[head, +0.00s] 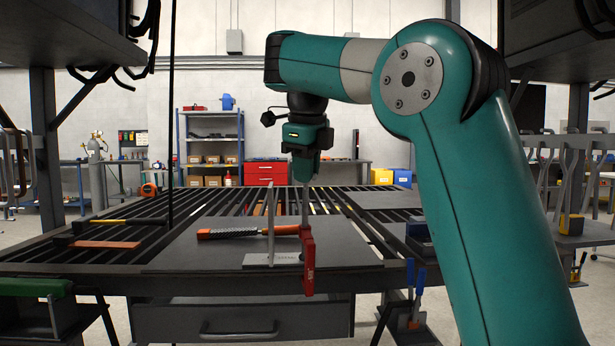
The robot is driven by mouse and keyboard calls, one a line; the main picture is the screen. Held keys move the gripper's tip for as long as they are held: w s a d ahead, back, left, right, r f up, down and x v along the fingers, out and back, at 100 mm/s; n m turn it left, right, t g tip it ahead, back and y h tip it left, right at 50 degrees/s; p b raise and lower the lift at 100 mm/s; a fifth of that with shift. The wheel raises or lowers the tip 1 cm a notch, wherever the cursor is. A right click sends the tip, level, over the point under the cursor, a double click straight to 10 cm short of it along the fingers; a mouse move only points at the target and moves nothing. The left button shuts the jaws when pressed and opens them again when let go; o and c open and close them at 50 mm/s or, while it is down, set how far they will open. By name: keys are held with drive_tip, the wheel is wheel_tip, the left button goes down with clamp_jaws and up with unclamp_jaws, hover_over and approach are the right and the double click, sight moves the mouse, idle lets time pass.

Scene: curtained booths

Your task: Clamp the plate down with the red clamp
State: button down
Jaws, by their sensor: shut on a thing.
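The red clamp (308,263) hangs upright at the front edge of the slatted welding table (110,268). Its red body reaches below the table edge, and its thin metal bar rises to my gripper (304,186). My gripper is shut on the clamp's upper part; the fingers are small and partly hidden here. A large dark grey plate (195,255) lies flat on the table up to the front edge. A small light grey piece with an upright strip (270,232) stands on it just left of the clamp. I cannot tell whether the clamp's jaws touch the plate.
An orange-and-black handled tool (240,232) lies on the plate behind the clamp. A hammer (115,222) and a copper-coloured bar (105,244) lie at left. A drawer (240,322) sits under the table. Blue-handled clamps (416,300) hang at right; racks stand on both sides.

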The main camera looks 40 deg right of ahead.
drive_tip(key=m, duration=0.5)
drive_tip(key=shift+m, duration=1.2)
drive_tip(key=m, duration=0.2)
drive_tip(key=shift+m, duration=0.4)
drive_tip(key=m, duration=0.5)
drive_tip(key=shift+s+f, duration=0.1)
drive_tip(key=m, duration=0.4)
